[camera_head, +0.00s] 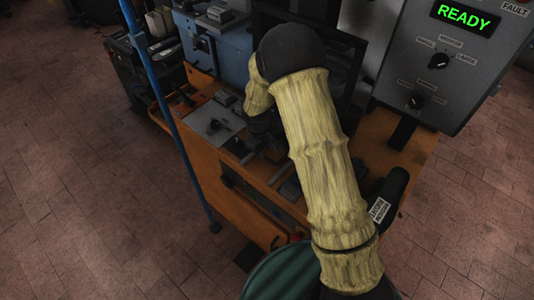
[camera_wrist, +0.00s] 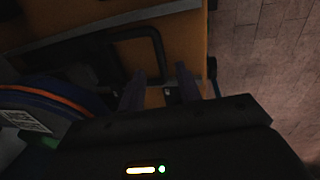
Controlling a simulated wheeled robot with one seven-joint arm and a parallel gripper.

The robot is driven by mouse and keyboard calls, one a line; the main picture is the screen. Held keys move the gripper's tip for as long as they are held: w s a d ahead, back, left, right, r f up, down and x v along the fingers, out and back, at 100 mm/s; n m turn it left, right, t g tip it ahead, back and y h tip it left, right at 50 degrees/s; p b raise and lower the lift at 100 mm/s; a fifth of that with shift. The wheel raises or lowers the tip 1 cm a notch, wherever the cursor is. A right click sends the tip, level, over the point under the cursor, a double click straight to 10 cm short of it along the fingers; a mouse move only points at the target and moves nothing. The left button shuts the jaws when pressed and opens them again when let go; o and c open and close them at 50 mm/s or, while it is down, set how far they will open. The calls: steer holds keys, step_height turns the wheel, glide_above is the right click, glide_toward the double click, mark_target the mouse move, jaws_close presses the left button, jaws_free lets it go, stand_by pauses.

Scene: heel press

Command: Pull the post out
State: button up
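No part can be surely picked out as the post. In the wrist view my gripper (camera_wrist: 160,80) shows two dark fingers standing apart with a gap between them, and nothing is clearly held. A dark bent bar (camera_wrist: 157,50) lies just beyond the fingers, against an orange panel (camera_wrist: 185,35); whether it touches them I cannot tell. In the head view my arm in its pale yellow sleeve reaches over the orange press bench (camera_head: 210,150). It hides much of the press's middle, and the gripper cannot be made out there.
A grey control box (camera_head: 455,60) with a green READY display stands at upper right. A blue upright pole (camera_head: 165,105) stands left of the bench. A blue rounded part (camera_wrist: 40,95) with an orange stripe is left in the wrist view. Tiled floor (camera_head: 70,200) is open at left.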

mark_target(268, 158)
steer(key=f, duration=0.5)
steer(key=shift+w+d+p, duration=0.3)
steer(key=shift+w+p, duration=0.05)
steer(key=shift+p, duration=0.05)
steer(key=shift+r, duration=0.1)
jaws_close()
